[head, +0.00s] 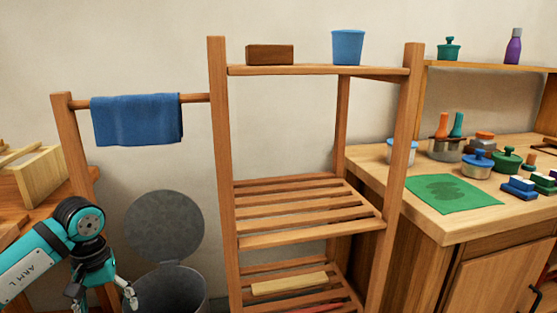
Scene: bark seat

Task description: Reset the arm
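My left arm reaches in from the lower left, teal and black. Its gripper (103,297) points downward at the bottom edge of the head view. The two fingers are spread apart, and I see nothing between them. Part of the fingers is cut off by the frame edge. The gripper is just left of a grey bin (172,290) with its round lid (165,226) raised. My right arm and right gripper are not in view.
A wooden shelf (310,242) stands in the middle, with a brown block (270,54) and blue cup (348,46) on top. A blue towel (137,119) hangs on a rail. A wooden counter (450,225) with pots and a green mat (450,193) is right.

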